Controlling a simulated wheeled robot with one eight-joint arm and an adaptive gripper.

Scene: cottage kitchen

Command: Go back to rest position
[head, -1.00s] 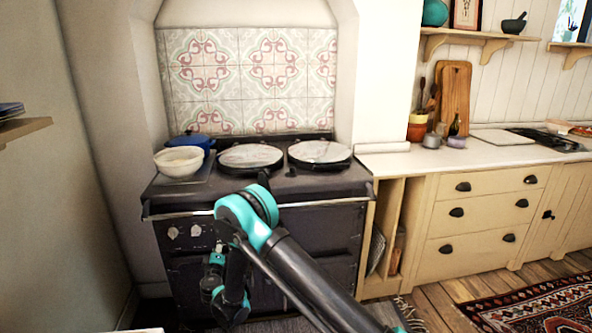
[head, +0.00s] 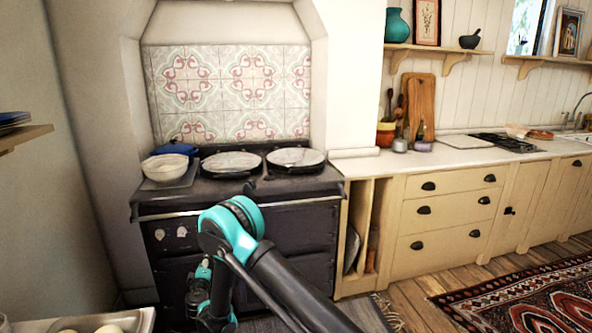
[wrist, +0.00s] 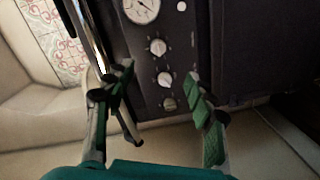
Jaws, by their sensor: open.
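My arm shows in the head view, folded low in front of the dark range cooker (head: 300,226), with its lower part hanging down at the cooker's left front. In the wrist view my gripper (wrist: 160,92) is open, its two green-padded fingers well apart and nothing between them. Behind the fingers are the cooker's control knobs (wrist: 158,47), a round dial (wrist: 141,10) and the metal front rail (wrist: 85,35). I cannot tell whether a finger touches the rail. The fingertips are hidden or too small to tell in the head view.
A cream bowl (head: 165,167) and a blue pot (head: 177,149) stand on the cooker's left. A counter (head: 440,160) with drawers runs to the right. A tray (head: 140,318) edges in at bottom left. A patterned rug (head: 530,290) lies on the open floor at right.

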